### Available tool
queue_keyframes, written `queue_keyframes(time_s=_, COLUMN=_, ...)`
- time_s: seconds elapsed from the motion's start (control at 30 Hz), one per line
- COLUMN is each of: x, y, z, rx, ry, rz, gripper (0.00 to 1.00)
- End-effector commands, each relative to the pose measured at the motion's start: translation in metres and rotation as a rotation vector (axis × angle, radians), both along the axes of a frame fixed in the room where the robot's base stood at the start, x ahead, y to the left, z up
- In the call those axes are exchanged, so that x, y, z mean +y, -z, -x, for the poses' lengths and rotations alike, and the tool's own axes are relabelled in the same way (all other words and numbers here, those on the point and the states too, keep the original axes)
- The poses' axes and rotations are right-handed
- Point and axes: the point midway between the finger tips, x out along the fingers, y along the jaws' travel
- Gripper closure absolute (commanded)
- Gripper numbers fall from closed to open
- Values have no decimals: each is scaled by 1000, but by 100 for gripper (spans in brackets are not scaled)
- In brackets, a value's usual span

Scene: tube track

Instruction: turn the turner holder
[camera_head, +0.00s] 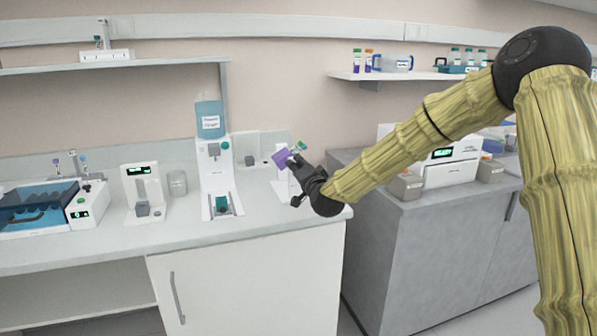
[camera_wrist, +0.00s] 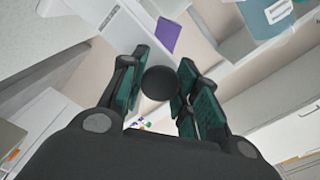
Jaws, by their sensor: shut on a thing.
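The turner stands near the right end of the white bench, with a white stand (camera_head: 283,187) partly hidden behind my gripper. A tilted purple piece (camera_head: 281,157) and a small green piece (camera_head: 301,146) show at its top. The purple piece (camera_wrist: 168,36) also shows in the wrist view, just beyond the fingers. My gripper (camera_head: 296,164) reaches in from the right. In the wrist view my gripper (camera_wrist: 163,72) has its green-padded fingers on both sides of a dark round part (camera_wrist: 160,83), which I take as the turner holder. Much of the holder is hidden.
A white dispenser (camera_head: 216,178) with a blue bottle (camera_head: 210,118) stands left of the turner. A glass beaker (camera_head: 177,183) and a small white device (camera_head: 142,190) are further left. A grey cabinet (camera_head: 425,225) is at right, below a wall shelf (camera_head: 395,75).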

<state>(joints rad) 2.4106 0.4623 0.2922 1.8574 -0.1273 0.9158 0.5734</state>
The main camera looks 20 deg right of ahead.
Motion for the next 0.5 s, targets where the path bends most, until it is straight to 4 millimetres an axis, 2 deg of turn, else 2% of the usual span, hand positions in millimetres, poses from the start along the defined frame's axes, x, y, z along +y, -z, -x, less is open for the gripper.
queue_keyframes(time_s=0.5, x=-1, y=3, z=0, rx=9, ry=1, rz=-261, gripper=93)
